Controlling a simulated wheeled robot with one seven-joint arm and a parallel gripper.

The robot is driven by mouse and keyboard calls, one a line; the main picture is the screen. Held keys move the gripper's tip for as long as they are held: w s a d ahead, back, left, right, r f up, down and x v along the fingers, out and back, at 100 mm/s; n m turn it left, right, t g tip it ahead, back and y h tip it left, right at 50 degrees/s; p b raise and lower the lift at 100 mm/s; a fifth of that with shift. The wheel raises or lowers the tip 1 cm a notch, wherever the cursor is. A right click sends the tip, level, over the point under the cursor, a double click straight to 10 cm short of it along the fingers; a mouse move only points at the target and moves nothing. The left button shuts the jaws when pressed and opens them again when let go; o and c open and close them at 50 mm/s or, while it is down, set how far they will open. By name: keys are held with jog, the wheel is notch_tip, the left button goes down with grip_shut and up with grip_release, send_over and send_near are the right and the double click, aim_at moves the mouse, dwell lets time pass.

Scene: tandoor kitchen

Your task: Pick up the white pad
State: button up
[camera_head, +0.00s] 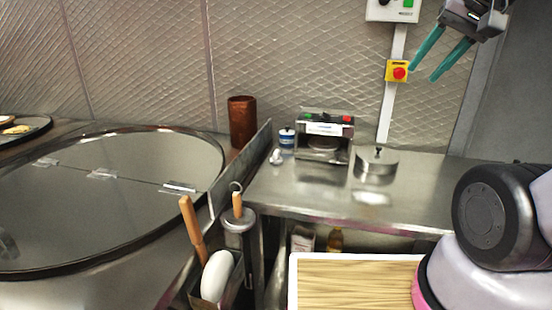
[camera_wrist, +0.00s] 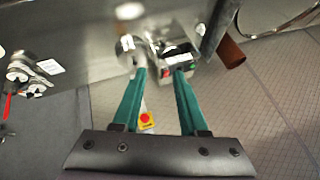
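A white oval pad (camera_head: 216,276) sits in a dark metal holder (camera_head: 232,291) at the lower middle of the head view, beside the tandoor. A wooden-handled tool (camera_head: 193,230) stands behind it in the same holder. My gripper (camera_head: 423,73) is high at the upper right, in front of the wall and far from the pad. Its two teal fingers are apart with nothing between them, as the wrist view (camera_wrist: 160,72) also shows. I cannot make out the pad in the wrist view.
The large round tandoor top (camera_head: 110,200) fills the left. A brown cylinder (camera_head: 242,122) stands behind a metal divider (camera_head: 240,165).

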jog(key=o, duration=0.6)
jog(key=shift+m+g, duration=0.3)
jog(key=shift+m, duration=0.3)
jog(key=w, duration=0.1)
jog(key=w+r, duration=0.1)
jog(key=w+a, duration=0.1)
jog(key=shift+w+r, duration=0.2)
jog(key=shift+w, duration=0.2)
jog(key=shift+o, duration=0.2)
jog(key=w+a+r+m+g, duration=0.1)
jog(key=w+a+m+g, duration=0.15)
jog(key=w, duration=0.75)
jog(key=m+g+h, duration=0.2)
jog(key=m+g, duration=0.2)
jog(key=m, duration=0.9)
send_over(276, 151)
jog(key=shift+n, duration=0.25)
notch_tip(276, 151, down, 35)
jog(key=shift+a+f, duration=0.1)
jog(key=shift+s+f, duration=0.15)
jog(key=shift+f, duration=2.85)
